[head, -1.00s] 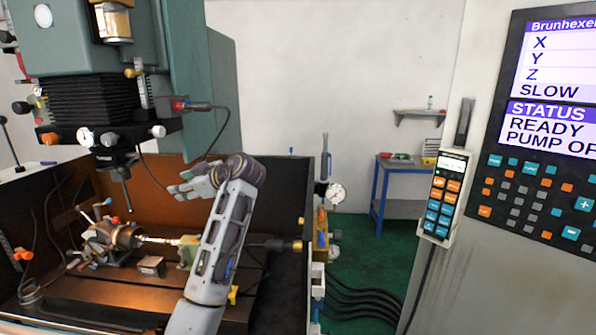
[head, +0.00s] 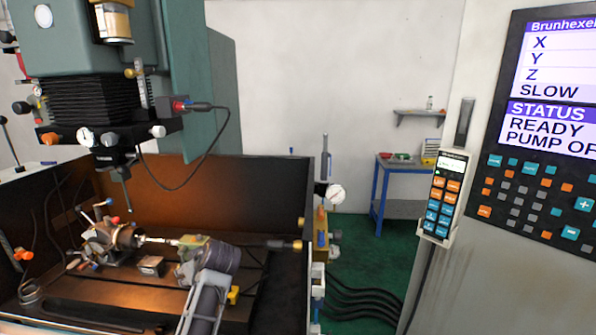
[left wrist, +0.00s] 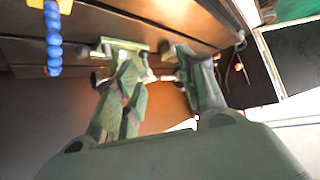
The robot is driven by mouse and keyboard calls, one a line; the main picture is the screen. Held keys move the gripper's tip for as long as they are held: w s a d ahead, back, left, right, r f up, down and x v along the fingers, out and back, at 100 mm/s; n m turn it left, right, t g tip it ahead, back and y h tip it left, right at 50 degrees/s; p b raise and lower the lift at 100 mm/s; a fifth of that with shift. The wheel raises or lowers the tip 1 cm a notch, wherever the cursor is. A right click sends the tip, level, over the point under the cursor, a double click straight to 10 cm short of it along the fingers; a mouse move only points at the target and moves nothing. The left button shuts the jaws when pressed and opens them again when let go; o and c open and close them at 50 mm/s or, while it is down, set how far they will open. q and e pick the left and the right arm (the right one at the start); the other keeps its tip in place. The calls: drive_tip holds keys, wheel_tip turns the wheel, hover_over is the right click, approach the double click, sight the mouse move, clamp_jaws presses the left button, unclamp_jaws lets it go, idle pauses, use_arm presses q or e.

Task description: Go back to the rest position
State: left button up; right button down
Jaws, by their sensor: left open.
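My left arm comes in low in the head view, and its gripper (head: 186,270) is over the machine table (head: 105,298), in front of the tailstock. The indexing chuck (head: 122,236) sits to the left of it with a thin bright rod pointing right towards the tailstock (head: 192,243). My wrist partly hides the tailstock. In the left wrist view the two fingers of my gripper (left wrist: 158,72) are spread apart and nothing shows held between them. My right gripper is not in view.
The spindle head with a probe (head: 126,190) hangs above the chuck. The enclosure's right wall (head: 307,230) stands beside my arm. A handheld pendant (head: 443,195) and control panel (head: 550,175) are at the right. A blue bench (head: 385,180) stands behind.

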use_arm(q)
drive_tip(key=s+d+f+m+g+h, duration=0.15)
drive_tip(key=s+f+m+h, duration=0.3)
drive_tip(key=s+f, duration=0.75)
drive_tip(key=s+d+f+m+g+h, duration=0.1)
drive_tip(key=s+d+f+m+h, duration=0.2)
drive_tip(key=s, duration=0.6)
drive_tip(key=s+d+f+m+h, duration=0.15)
drive_tip(key=s+d+m, duration=0.25)
drive_tip(key=s, duration=0.5)
wheel_tip(320, 180, down, 34)
drive_tip(key=s+g+y, duration=0.1)
drive_tip(key=s+g, duration=0.1)
drive_tip(key=s, duration=0.1)
drive_tip(key=s+a+f, duration=0.2)
drive_tip(key=s+f, duration=0.8)
drive_tip(key=s, duration=0.1)
drive_tip(key=s+a+f, duration=0.2)
drive_tip(key=s+f, duration=0.7)
drive_tip(key=s, duration=0.2)
drive_tip(key=shift+a+f+g, duration=0.15)
drive_tip(key=shift+f+g, duration=0.2)
drive_tip(key=shift+f, duration=0.05)
